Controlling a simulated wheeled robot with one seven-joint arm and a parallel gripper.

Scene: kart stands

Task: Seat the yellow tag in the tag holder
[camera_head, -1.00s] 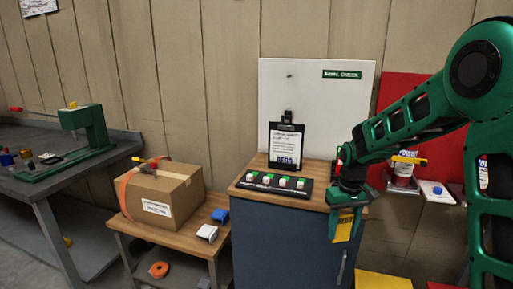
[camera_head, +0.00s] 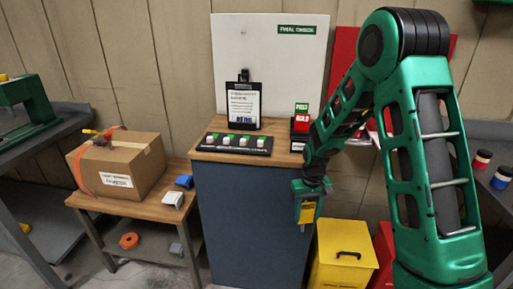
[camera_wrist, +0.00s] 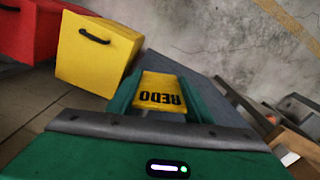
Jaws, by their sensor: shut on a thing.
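The yellow tag (camera_head: 306,213) is held in my gripper (camera_head: 307,203), which points down in front of the blue cabinet's right side, below its top. In the wrist view the tag (camera_wrist: 161,94) reads "REDO" and sits between the two green fingers of my gripper (camera_wrist: 160,92). A dark holder (camera_head: 299,134), which looks like the tag holder, stands at the right of the cabinet top. It carries a green and a red tag (camera_head: 301,119). My arm stands close to its right, and its slots are too small to make out. The yellow tag is apart from it.
The blue cabinet (camera_head: 246,205) has a wooden top with a black button panel (camera_head: 238,144) and a clipboard (camera_head: 243,106) behind. A yellow bin (camera_head: 343,262) and a red bin (camera_head: 384,252) stand right of it. A low table with a cardboard box (camera_head: 121,166) stands left.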

